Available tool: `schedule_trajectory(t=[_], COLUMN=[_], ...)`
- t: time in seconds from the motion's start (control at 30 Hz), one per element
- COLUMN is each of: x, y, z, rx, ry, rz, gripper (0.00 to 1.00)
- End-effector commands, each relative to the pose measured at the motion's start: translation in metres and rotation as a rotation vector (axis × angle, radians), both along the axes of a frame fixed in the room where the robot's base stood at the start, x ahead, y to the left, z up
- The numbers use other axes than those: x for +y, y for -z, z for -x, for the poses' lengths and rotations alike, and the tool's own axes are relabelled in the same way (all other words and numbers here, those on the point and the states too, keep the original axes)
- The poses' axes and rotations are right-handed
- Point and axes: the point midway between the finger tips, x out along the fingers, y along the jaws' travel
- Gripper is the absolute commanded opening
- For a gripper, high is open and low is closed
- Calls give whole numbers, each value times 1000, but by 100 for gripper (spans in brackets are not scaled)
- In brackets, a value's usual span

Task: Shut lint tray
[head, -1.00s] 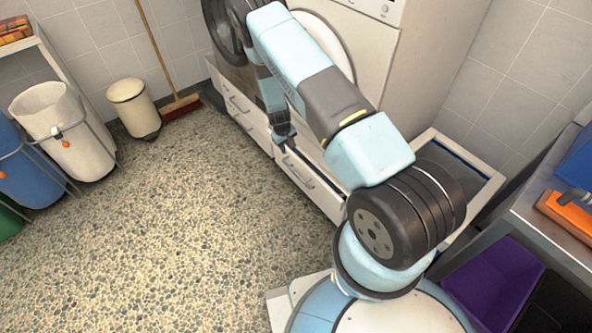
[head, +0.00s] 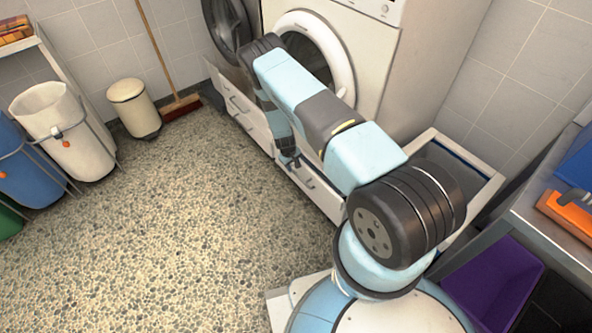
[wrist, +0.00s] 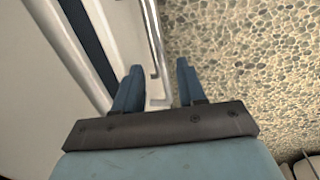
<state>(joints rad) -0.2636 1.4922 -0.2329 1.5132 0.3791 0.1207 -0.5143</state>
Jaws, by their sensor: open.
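The white drawer (head: 325,198) under the right part of the machine is the likely lint tray; no label is readable. Its front carries a metal bar handle (head: 307,180). In the wrist view the drawer front and the handle (wrist: 152,35) run up the picture, and a dark blue strip (wrist: 88,42) shows behind the front's top edge. My gripper (head: 291,160) is low at this drawer front, pointing down. In the wrist view my gripper (wrist: 159,68) is open, with the lower end of the handle between its fingertips. How far out the drawer stands is partly hidden by my arm.
A second drawer (head: 245,115) sits to the left under an open round door (head: 226,25). A grey-topped, white-rimmed unit (head: 490,183) stands right of the machine. A broom (head: 182,107), a cream bin (head: 134,108) and laundry bags stand left. The speckled floor (head: 180,230) is clear.

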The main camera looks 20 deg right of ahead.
Motion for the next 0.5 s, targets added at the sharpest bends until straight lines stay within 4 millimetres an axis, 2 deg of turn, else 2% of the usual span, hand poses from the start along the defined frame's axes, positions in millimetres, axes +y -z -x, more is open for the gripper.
schedule_trajectory(t=[0.2, 0.5], x=[-6, -8], y=[28, 43], z=[-2, -3], rx=[1, 0], ry=[2, 1], rz=[0, 0], gripper=[40, 40])
